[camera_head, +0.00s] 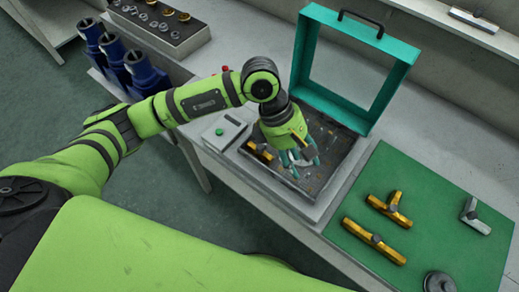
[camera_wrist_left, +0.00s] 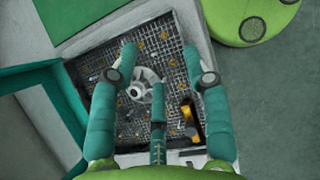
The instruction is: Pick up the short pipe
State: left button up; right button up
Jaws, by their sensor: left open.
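My left gripper (camera_head: 303,155) is open, above the dark mesh-floored tray (camera_head: 318,203) inside the teal-framed unit. In the left wrist view the spread fingers (camera_wrist_left: 160,62) point into the tray, with a pale wheel-like part (camera_wrist_left: 145,84) between them. A brass pipe-like piece (camera_head: 260,152) lies at the tray's left side; in the wrist view a brass piece (camera_wrist_left: 190,120) shows beside the right finger, partly hidden. A brass tee-shaped piece (camera_head: 390,209) and a longer brass piece (camera_head: 374,240) lie on the green mat. I cannot tell which is the short pipe. My right gripper is not in view.
The green mat (camera_head: 455,250) also holds a silver tee-shaped piece (camera_head: 475,215) and a dark disc (camera_head: 439,282). The raised teal frame (camera_head: 345,112) stands behind the tray. Blue pump bodies (camera_head: 143,72) and a box of fittings (camera_head: 160,25) stand at upper left.

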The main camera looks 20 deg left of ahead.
aim_at(260, 146)
pick_arm(q)
jog(key=w+a+y, duration=0.1)
jog(key=a+y, duration=0.1)
jog(key=a, duration=0.1)
jog(key=w+a+t+y, duration=0.1)
jog(key=w+a, duration=0.1)
jog(key=a, duration=0.2)
jog(key=w+a+f+y, duration=0.1)
jog(key=a+y, duration=0.1)
jog(key=a, duration=0.2)
jog(key=shift+w+f+m+y, duration=0.1)
jog(key=shift+w+m+y, duration=0.1)
jog(key=shift+m+y, duration=0.15)
jog(key=f+p, duration=0.1)
jog(key=f, duration=0.1)
jog(key=f+p, duration=0.1)
jog(key=f, duration=0.1)
jog(key=f+p, duration=0.1)
jog(key=f, duration=0.1)
jog(key=shift+w+p, duration=0.4)
jog(key=shift+f, duration=0.35)
grip_shut()
